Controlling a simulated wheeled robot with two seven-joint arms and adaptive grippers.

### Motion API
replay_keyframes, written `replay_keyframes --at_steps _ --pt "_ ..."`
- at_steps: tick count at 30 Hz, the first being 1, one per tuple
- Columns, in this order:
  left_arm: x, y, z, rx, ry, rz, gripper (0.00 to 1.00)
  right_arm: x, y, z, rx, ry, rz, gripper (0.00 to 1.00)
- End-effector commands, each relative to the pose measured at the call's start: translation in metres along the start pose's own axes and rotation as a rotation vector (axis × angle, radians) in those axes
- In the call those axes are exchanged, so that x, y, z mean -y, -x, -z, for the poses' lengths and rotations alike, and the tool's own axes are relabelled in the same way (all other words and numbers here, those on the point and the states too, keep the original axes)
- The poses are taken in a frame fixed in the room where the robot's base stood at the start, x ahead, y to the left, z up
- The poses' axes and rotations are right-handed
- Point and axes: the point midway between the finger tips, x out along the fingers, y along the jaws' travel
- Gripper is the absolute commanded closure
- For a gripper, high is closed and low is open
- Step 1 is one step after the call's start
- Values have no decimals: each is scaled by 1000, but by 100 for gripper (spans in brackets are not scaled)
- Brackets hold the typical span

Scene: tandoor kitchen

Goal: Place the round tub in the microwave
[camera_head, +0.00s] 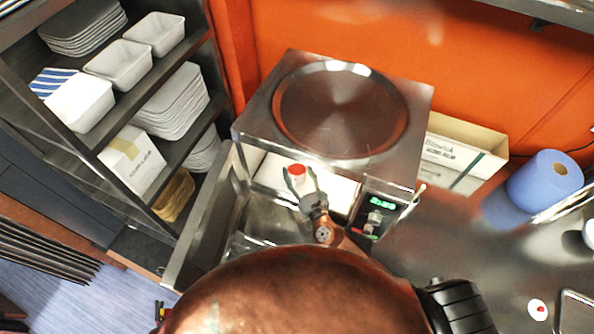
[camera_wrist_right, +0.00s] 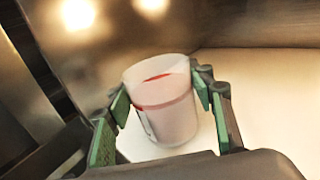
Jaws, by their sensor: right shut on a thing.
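The round tub (camera_head: 297,173) is small and whitish with red on it. In the head view it is at the front opening of the steel microwave (camera_head: 258,118), whose door (camera_head: 212,225) stands open to the left. My right gripper (camera_head: 300,182) reaches in from below and is shut on the tub. In the right wrist view the tub (camera_wrist_right: 163,100) is between the green finger pads of my right gripper (camera_wrist_right: 160,105), over the pale microwave floor (camera_wrist_right: 270,85). I cannot tell whether its base touches the floor. My left gripper is not in view.
A round metal tray (camera_head: 342,110) lies on top of the microwave. A shelf rack (camera_head: 120,98) with white containers stands at the left. A cardboard box (camera_head: 470,142) and a blue paper roll (camera_head: 545,180) are at the right on the counter.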

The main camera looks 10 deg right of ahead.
Motion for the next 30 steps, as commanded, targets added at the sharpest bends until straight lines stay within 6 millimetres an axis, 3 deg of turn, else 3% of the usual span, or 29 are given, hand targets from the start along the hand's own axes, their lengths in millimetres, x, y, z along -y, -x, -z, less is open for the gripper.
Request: replay_keyframes --at_steps 2,3,9,21,30 --pt "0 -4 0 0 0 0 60 0 0 3 1 0 0 84" --pt "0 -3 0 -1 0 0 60 0 0 3 -1 0 0 48" --pt "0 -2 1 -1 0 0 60 0 0 2 0 0 0 34" --pt "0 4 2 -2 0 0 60 0 0 -3 0 0 0 33" --pt "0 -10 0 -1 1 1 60 1 60 2 -3 0 1 33"
